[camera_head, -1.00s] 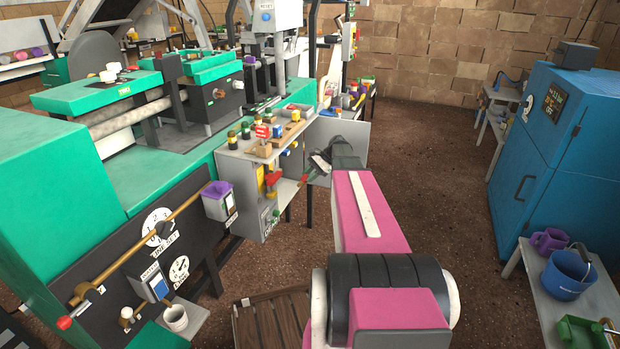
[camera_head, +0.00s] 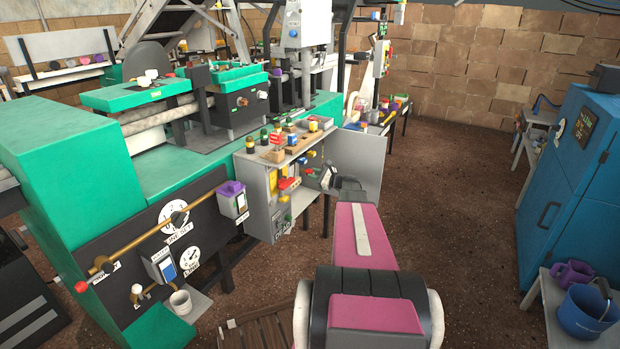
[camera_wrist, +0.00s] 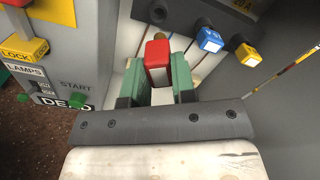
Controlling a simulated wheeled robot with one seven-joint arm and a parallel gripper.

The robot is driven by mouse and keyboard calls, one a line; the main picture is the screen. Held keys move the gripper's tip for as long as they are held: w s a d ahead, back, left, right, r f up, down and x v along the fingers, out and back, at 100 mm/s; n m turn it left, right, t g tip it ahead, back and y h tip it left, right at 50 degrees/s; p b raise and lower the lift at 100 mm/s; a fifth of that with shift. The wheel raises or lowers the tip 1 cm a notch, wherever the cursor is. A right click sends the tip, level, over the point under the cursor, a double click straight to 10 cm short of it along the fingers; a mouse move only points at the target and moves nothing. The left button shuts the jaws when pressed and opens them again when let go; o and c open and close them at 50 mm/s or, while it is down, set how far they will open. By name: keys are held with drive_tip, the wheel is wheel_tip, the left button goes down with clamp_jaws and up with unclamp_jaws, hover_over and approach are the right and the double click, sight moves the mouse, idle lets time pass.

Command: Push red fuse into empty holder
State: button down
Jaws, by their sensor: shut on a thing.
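My gripper (camera_wrist: 156,84) has its two green fingers closed around the red fuse (camera_wrist: 157,53) in the wrist view. The fuse has a red cap and a pale grey side facing me. A dark round fitting (camera_wrist: 160,9) sits just beyond it on the grey panel; I cannot tell whether it is the empty holder, or whether the fuse touches it. To the right, blue (camera_wrist: 209,40) and yellow (camera_wrist: 247,55) fuses sit in dark holders. In the head view, my gripper (camera_head: 327,178) is at the open front of the grey cabinet (camera_head: 253,208), its fingers small and partly hidden.
The cabinet's open door (camera_head: 357,165) stands close on the right of my gripper. A LOCK tag (camera_wrist: 20,50) and a green START button (camera_wrist: 80,97) are at left in the wrist view. A wooden slatted seat (camera_head: 262,329) lies below. The floor at right is clear.

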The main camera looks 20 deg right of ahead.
sight(303, 170)
drive_tip(key=shift+w+a, duration=0.1)
idle(0.3)
drive_tip(key=shift+x, duration=2.75)
drive_tip(key=shift+f, duration=0.2)
drive_tip(key=shift+x, duration=1.8)
drive_tip(key=c, duration=0.9)
unclamp_jaws()
drive_tip(key=shift+o, duration=0.2)
drive_tip(key=shift+v, duration=2.75)
